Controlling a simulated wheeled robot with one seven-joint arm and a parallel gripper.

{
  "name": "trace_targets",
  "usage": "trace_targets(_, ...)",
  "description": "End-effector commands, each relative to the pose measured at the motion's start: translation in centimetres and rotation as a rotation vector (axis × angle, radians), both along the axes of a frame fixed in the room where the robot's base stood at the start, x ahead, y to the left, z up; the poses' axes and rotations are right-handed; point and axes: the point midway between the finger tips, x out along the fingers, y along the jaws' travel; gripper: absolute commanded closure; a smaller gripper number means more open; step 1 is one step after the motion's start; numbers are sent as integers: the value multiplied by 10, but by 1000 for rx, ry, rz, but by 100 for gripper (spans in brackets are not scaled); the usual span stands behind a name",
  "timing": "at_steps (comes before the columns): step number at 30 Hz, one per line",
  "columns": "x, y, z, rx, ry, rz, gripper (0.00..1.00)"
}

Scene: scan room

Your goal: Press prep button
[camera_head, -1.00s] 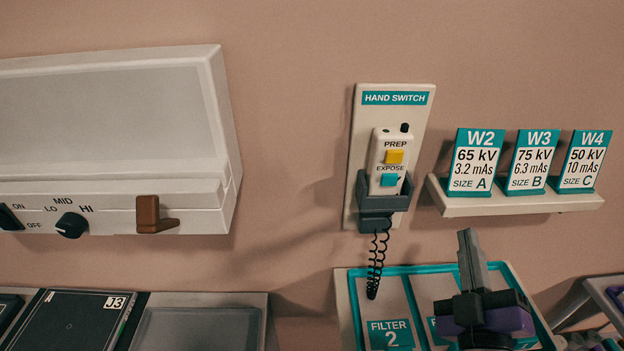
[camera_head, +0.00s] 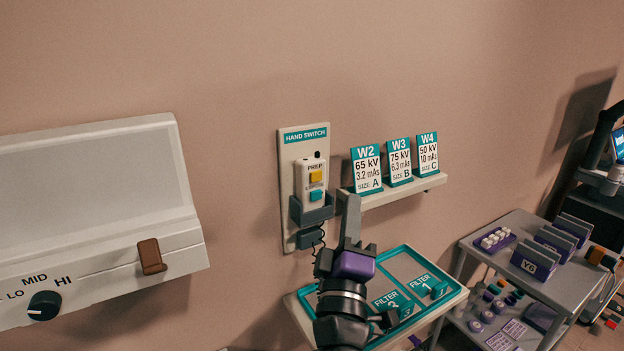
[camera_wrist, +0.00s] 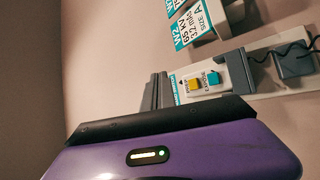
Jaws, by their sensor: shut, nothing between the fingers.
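The hand switch (camera_head: 311,181) is a white handset in a dark cradle on a beige wall plate. Its yellow PREP button (camera_head: 316,177) sits above the teal EXPOSE button (camera_head: 316,196). In the wrist view the yellow button (camera_wrist: 195,85) and teal button (camera_wrist: 213,78) show just beyond my gripper. My gripper (camera_head: 349,197) is shut and empty, fingers pointing up, to the right of and slightly below the buttons in the head view. In the wrist view its fingers (camera_wrist: 157,88) appear left of the yellow button. I cannot tell the remaining depth; no contact is visible.
A shelf (camera_head: 405,192) with cards W2, W3 and W4 is right of the switch, close to my fingers. A filter tray (camera_head: 447,290) lies below. A light box (camera_head: 95,215) is on the left wall. A cart (camera_head: 508,232) stands at right.

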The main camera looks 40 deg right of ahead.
Motion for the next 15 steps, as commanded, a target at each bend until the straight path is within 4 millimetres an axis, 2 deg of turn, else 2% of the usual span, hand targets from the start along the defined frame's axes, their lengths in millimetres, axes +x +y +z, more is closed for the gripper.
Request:
trace_targets(8, 12, -3, 0, 0, -1, 1, 100)
trace_targets(15, 42, -11, 0, 0, 0, 2, 100)
